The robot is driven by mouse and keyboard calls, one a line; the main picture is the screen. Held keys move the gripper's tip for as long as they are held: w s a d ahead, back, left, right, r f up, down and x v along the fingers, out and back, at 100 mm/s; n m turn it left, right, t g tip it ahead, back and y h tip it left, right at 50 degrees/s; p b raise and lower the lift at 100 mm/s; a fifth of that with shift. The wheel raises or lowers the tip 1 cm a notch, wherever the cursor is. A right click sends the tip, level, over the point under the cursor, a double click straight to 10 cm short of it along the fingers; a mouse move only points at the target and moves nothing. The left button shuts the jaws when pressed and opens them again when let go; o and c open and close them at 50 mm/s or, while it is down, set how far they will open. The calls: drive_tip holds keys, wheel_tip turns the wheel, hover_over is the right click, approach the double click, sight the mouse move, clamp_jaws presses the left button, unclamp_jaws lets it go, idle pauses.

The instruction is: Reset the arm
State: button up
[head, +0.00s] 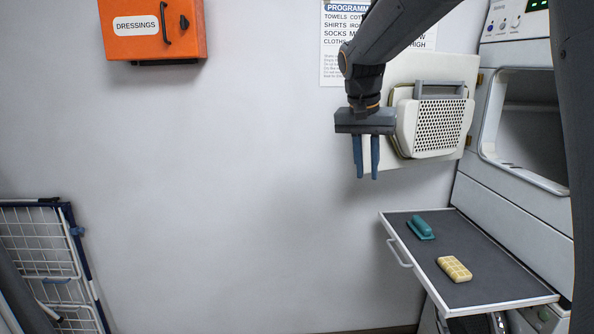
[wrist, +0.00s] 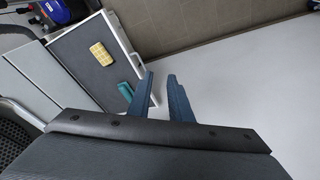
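My gripper (head: 367,158) hangs pointing down in front of the dryer's open door (head: 436,118) in the head view. Its two blue fingers stand a little apart with nothing between them. My gripper is above and to the left of the pulled-out shelf (head: 478,291). I cannot tell whether the gripper touches the door.
A teal brush-like object (head: 420,228) and a cream segmented block (head: 454,269) lie on the shelf. An orange dressings box (head: 152,30) hangs on the wall. A folded drying rack (head: 45,260) stands at the left. The middle is clear.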

drive_tip(key=s+d+f+n+y+b, duration=0.1)
drive_tip(key=s+f+n, duration=0.4)
drive_tip(key=s+f, duration=1.8)
drive_tip(key=shift+s+d+g+y, duration=0.35)
drive_tip(key=shift+s+d, duration=0.4)
drive_tip(key=shift+s, duration=0.4)
drive_tip(key=shift+a+f, duration=0.1)
